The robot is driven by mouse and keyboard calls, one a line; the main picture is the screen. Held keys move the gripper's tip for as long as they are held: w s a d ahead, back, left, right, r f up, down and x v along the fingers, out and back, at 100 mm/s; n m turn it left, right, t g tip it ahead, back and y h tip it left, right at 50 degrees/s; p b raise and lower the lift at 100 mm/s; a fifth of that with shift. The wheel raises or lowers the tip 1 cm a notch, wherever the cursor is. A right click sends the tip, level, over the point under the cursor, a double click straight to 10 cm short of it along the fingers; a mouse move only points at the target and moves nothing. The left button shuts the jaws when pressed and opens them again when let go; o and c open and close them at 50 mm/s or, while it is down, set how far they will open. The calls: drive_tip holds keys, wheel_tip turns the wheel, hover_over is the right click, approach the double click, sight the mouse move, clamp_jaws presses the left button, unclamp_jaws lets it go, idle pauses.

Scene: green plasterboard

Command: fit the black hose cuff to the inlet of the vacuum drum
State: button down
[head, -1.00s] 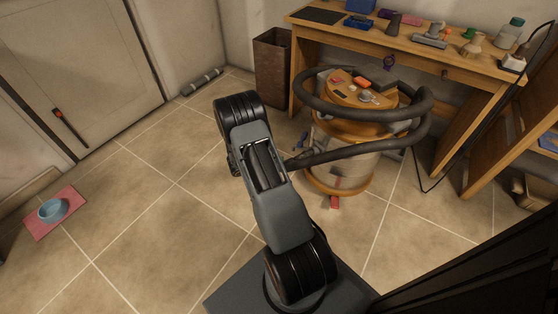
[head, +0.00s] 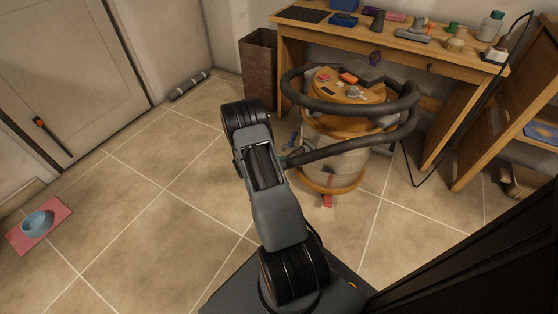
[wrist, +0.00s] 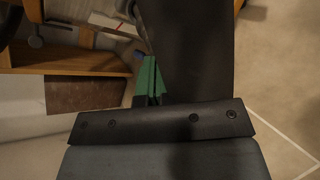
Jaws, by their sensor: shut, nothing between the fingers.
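The vacuum drum (head: 338,158) stands upright on the floor in front of the workbench, with a wood-coloured lid (head: 345,92). A dark hose (head: 335,110) loops around its top, and one end (head: 310,157) runs left towards my arm. The cuff is not clear at that end, and I cannot make out the inlet. In the wrist view my gripper (wrist: 149,80) shows as narrow green fingers close together, shut and empty. A broad dark shape (wrist: 185,45) lies right beside them; I cannot tell whether it is the hose. In the head view my arm largely hides the gripper.
The workbench (head: 400,45) behind the drum carries tools and bottles. A brown bin (head: 258,70) stands at its left. A shelf (head: 505,120) and a black cable are at the right. A blue bowl (head: 38,222) sits on a red mat at the far left. The tiled floor between is clear.

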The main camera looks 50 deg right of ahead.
drive_tip(key=shift+d+f, duration=0.1)
drive_tip(key=shift+d, duration=0.15)
idle(0.5)
drive_tip(key=shift+s, duration=0.1)
drive_tip(key=p+v, duration=0.4)
drive_tip(key=v, duration=1.2)
